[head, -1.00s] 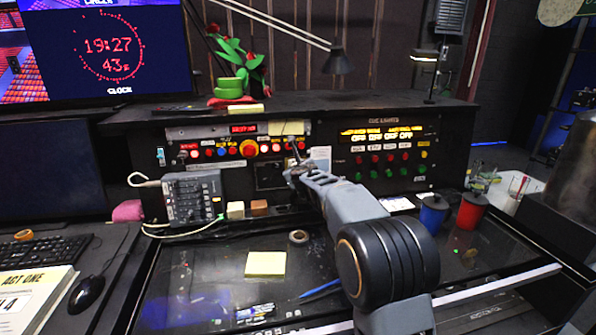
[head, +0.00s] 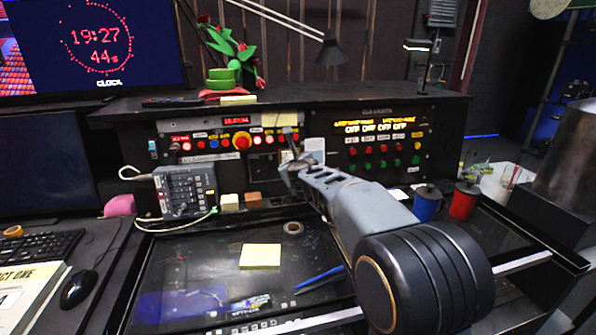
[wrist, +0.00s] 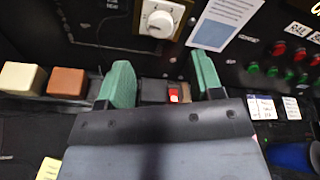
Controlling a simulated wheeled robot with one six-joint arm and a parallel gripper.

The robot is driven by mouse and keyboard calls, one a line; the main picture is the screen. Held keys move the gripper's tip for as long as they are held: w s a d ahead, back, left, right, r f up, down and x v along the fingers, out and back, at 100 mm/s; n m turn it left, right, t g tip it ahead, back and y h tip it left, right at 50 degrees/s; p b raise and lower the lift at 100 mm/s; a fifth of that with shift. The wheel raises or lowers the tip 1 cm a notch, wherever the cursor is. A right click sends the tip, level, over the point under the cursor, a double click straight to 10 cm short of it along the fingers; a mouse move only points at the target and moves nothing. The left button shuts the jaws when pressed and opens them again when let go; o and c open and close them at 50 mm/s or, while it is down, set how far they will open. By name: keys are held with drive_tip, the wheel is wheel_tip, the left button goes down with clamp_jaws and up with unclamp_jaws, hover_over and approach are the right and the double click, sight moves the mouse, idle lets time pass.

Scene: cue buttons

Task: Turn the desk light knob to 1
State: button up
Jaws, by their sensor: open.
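The knob (wrist: 160,19) is a round white dial on a pale square plate, at the top of the wrist view. Its markings are too small to read, so I cannot tell its setting. My gripper (wrist: 162,75) is open, with one green finger on each side and nothing held between them. The fingertips appear just below the knob in the wrist view, apart from it. In the head view my gripper (head: 290,172) is in front of the middle of the console, and the knob is largely hidden there.
A small red switch (wrist: 174,96) shows between the fingers. A white paper (wrist: 222,22) is right of the knob. Cream (wrist: 21,77) and brown (wrist: 66,81) blocks sit left. A grey keypad unit (head: 186,190), blue cup (head: 426,204) and red cup (head: 464,201) flank the arm.

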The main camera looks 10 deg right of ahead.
drive_tip(key=v, duration=0.7)
drive_tip(key=shift+p, duration=0.4)
drive_tip(key=shift+w, duration=0.1)
drive_tip(key=s+d+f+m+g+h+p, duration=0.1)
drive_tip(key=s+d+f+m+g+h, duration=0.2)
drive_tip(key=m, duration=0.9)
drive_tip(key=s+d+f+m+g+h+p, duration=0.1)
drive_tip(key=s+d+f+m+g, duration=0.4)
drive_tip(key=m, duration=0.6)
drive_tip(key=s+a+m+g+y+p, duration=0.1)
drive_tip(key=s+a+m+y+p, duration=0.1)
drive_tip(key=s+m, duration=0.6)
drive_tip(key=s+a+m+g+y+p, duration=0.2)
drive_tip(key=s+a+m+p, duration=0.3)
drive_tip(key=s+m, duration=0.4)
drive_tip(key=s+y, duration=0.1)
drive_tip(key=s, duration=0.2)
drive_tip(key=shift+a+r, duration=0.15)
drive_tip(key=shift+r, duration=0.1)
